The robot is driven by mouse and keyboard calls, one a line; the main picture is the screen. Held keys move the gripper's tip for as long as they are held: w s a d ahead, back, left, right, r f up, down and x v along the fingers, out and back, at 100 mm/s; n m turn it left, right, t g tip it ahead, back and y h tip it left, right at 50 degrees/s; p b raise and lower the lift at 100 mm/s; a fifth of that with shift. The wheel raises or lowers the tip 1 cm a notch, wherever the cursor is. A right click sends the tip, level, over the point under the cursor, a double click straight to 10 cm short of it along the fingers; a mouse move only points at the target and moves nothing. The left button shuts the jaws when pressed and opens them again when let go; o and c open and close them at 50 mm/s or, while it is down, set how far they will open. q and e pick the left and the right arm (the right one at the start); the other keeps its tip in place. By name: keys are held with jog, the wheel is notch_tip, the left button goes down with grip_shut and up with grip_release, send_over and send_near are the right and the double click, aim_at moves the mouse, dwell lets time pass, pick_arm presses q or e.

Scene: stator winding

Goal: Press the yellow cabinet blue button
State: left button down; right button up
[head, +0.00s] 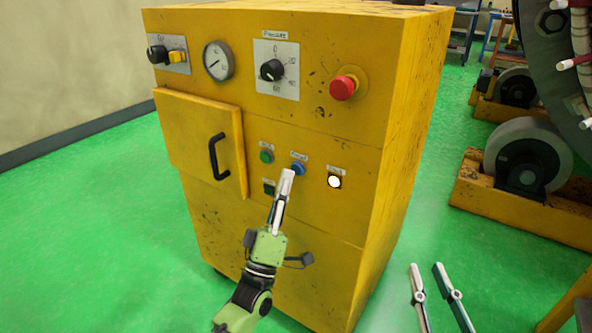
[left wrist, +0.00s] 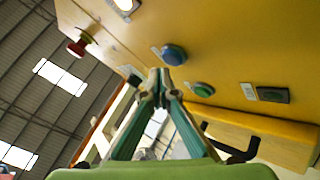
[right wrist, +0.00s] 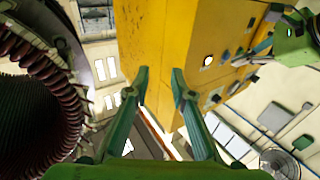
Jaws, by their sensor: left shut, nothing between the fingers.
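The yellow cabinet (head: 300,225) stands in the middle of the head view. Its blue button (head: 298,168) is on the front panel, and it also shows in the left wrist view (left wrist: 173,55). My left gripper (head: 288,174) is shut and empty, its tips just below and left of the blue button. In the left wrist view the fingertips (left wrist: 160,76) lie just below the button; I cannot tell if they touch it. My right gripper (head: 426,266) is open and empty, low to the right of the cabinet; its spread fingers (right wrist: 160,80) show in the right wrist view.
A green button (head: 266,157) is left of the blue one, and a lit white button (head: 334,181) is right of it. A red knob (head: 343,88), a gauge (head: 218,61) and a door handle (head: 218,157) are also on the front. Rollers (head: 530,155) stand at the right.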

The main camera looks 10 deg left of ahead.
jog(key=shift+r, duration=0.1)
dwell(0.3)
pick_arm(q)
jog(key=shift+w+d, duration=0.15)
jog(key=shift+w, duration=0.25)
pick_arm(e)
jog(key=shift+s+a+r+t, duration=0.1)
jog(key=shift+r+t, duration=0.5)
jog(key=shift+r, duration=0.35)
